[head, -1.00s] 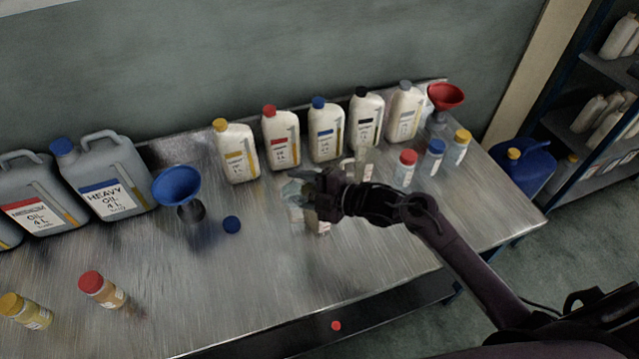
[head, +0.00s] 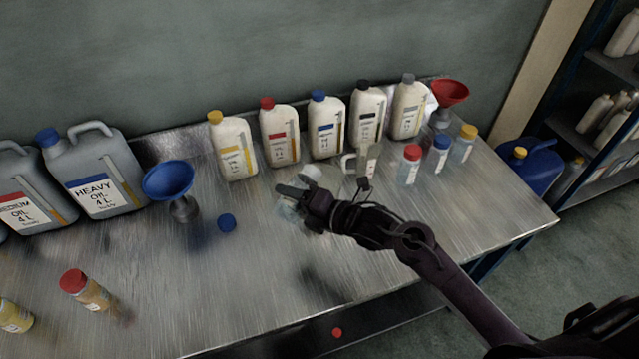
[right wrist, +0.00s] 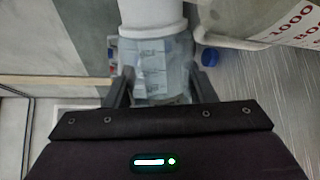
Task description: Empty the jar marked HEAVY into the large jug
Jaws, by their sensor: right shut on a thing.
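My right gripper (head: 293,203) is shut on a clear jar with a pale label; the jar (right wrist: 165,72) sits between both fingers in the right wrist view. I cannot read the label. A white rounded piece (right wrist: 150,12) shows at the jar's far end, and a white shape (head: 311,172) shows behind the gripper in the head view. A jug with red marks including 1000 (right wrist: 290,22) is beside the jar at the upper right of the wrist view. The gripper hides much of the jar in the head view. My left gripper is out of view.
A blue cap (head: 226,222) lies on the metal table (head: 420,240). A blue funnel (head: 168,182) and a HEAVY oil can (head: 95,175) stand left. White bottles (head: 327,128) line the back. Capped jars (head: 411,168) and a red funnel (head: 449,92) stand right. The front middle is clear.

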